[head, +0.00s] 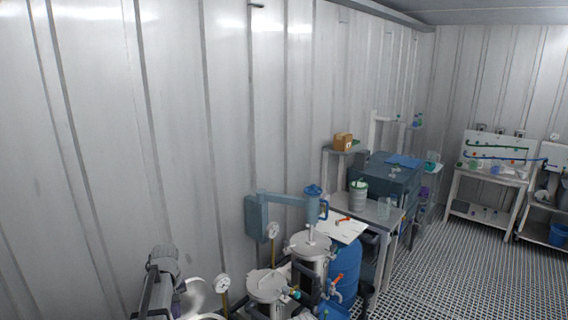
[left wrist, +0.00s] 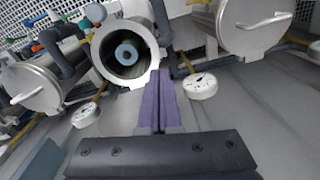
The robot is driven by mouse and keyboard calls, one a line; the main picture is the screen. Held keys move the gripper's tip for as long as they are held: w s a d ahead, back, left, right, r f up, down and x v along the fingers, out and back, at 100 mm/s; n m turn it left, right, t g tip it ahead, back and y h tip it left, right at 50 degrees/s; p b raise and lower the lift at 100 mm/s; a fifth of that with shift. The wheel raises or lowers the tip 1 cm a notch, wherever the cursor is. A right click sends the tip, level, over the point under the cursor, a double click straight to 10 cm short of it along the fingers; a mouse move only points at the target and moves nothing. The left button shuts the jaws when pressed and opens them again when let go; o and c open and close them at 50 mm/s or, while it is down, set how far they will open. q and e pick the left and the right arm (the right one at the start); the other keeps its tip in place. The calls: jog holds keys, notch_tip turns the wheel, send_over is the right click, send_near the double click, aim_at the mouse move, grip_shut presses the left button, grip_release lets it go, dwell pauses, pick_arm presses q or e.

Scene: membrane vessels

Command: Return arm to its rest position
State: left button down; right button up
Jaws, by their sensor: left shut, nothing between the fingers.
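My left gripper (left wrist: 159,80) shows in the left wrist view with its two purple fingers pressed together, shut and empty. Its fingertips appear in front of the rim of an open steel vessel (left wrist: 141,73), with a round blue-grey piece (left wrist: 125,54) visible inside; I cannot tell whether they touch the rim. In the head view my left arm's grey end is at the lower left, beside the wall, and its fingers are not clear there. Lidded vessels (head: 268,285) (head: 308,246) stand to its right. My right gripper is not in view.
Pressure gauges (head: 222,283) (left wrist: 200,86) stand close to the vessels. A blue-grey swing arm (head: 285,198) reaches over them. A blue drum (head: 345,268) and a grey bench (head: 382,222) stand farther right. The grated floor (head: 455,270) at the right is clear.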

pick_arm(q)
jog(key=s+d+f+m+b, duration=0.3)
jog(key=s+d+f+b, duration=0.1)
jog(key=s+d, duration=0.3)
jog(key=s+d+f+m+b, duration=0.3)
jog(key=s+d, duration=0.5)
jog(key=d, duration=0.3)
jog(key=s+d+f+m+b, duration=0.4)
jog(key=s+d+f+m, duration=0.1)
jog(key=s+d, duration=0.3)
jog(key=shift+s+d+f+y+b, duration=0.15)
jog(key=shift+d+f+y+b, duration=0.2)
jog(key=shift+d, duration=0.45)
jog(key=shift+r, duration=0.1)
